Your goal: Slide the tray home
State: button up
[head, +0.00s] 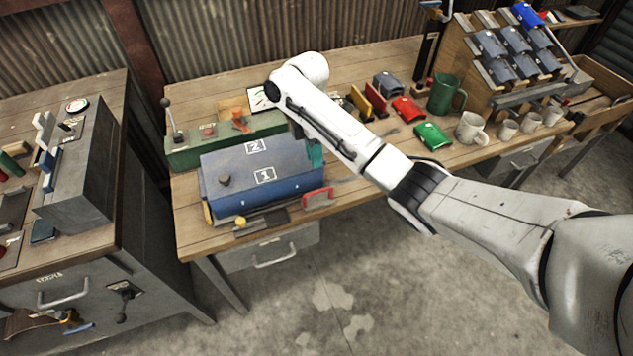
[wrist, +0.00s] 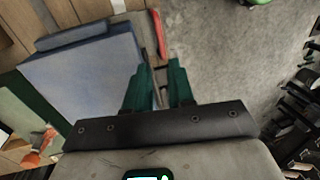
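The blue box (head: 262,178), marked 1 and 2 on its lid, sits at the front left of the workbench. A red handle (head: 318,198) stands at its right front corner. A dark flat strip (head: 268,217) with a yellow knob (head: 240,222) runs along the box's front edge; I cannot tell which part is the tray. My gripper (head: 315,155) points down at the box's right end, partly hidden by my arm. In the wrist view my gripper (wrist: 157,66) has its teal fingers spread and empty. The red handle (wrist: 159,33) lies just past the fingertips, apparently untouched.
A green base (head: 185,155) with a lever stands behind the box. Red and green packs (head: 433,136), mugs (head: 471,129) and a wooden rack (head: 500,60) fill the right side. A grey cabinet (head: 85,170) stands left. Open floor lies in front.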

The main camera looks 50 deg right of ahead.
jog(key=b, duration=0.3)
send_over(317, 200)
notch_tip(317, 200, down, 10)
jog(key=shift+a+f, duration=0.1)
jog(key=shift+c, duration=0.4)
grip_shut()
